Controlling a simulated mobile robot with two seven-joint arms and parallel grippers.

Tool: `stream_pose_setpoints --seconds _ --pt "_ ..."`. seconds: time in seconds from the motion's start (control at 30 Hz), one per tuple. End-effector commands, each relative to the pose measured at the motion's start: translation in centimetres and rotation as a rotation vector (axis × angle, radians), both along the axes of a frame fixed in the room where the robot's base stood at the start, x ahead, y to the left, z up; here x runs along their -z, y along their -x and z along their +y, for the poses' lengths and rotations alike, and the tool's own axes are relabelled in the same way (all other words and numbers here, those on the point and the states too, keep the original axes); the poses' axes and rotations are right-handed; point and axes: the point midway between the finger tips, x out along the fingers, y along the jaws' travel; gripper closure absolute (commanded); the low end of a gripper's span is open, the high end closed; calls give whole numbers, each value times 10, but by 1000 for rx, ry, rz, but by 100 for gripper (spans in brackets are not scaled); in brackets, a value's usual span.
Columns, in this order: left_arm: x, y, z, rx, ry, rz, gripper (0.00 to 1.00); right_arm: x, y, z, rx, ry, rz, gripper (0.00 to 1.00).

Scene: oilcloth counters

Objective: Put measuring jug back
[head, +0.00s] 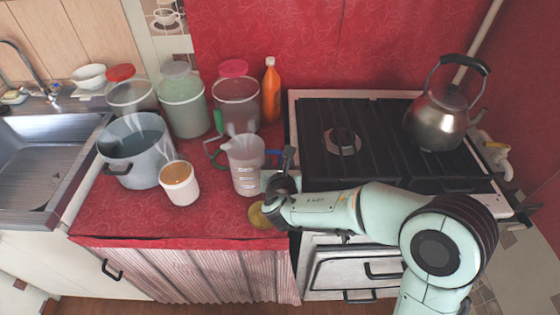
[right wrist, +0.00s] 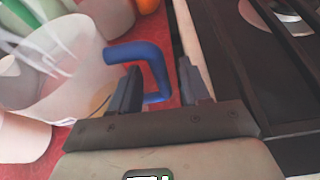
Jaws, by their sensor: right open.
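The measuring jug (head: 245,172) is translucent with a blue handle (head: 274,158) on its right side. It stands upright on the red counter, left of the stove. My right gripper (head: 284,170) is open right beside the handle. In the right wrist view, the jug (right wrist: 45,95) fills the left side. Its blue handle (right wrist: 152,62) reaches in between the open fingers (right wrist: 160,85), the left finger on the loop side and the right finger outside it. I cannot tell whether they touch the handle. My left gripper is not in view.
A white tub with an orange-brown top (head: 180,186) and a grey pot (head: 130,155) stand left of the jug. Lidded canisters (head: 184,108) and an orange bottle (head: 270,90) stand behind. The stove (head: 380,140) carries a kettle (head: 437,120). The red counter (head: 140,218) is clear at its front left.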

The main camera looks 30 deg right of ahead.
Motion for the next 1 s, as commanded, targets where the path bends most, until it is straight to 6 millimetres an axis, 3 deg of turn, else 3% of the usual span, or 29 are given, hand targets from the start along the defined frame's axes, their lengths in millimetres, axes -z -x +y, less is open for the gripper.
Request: stream_pose_setpoints --seconds 0.3,0.5,1.0 --pt "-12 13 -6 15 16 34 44 -30 56 34 -4 0 -3 54" --pt "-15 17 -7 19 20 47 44 -39 77 46 -2 0 -2 54" --pt "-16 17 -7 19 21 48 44 -40 83 49 -1 1 -1 54"
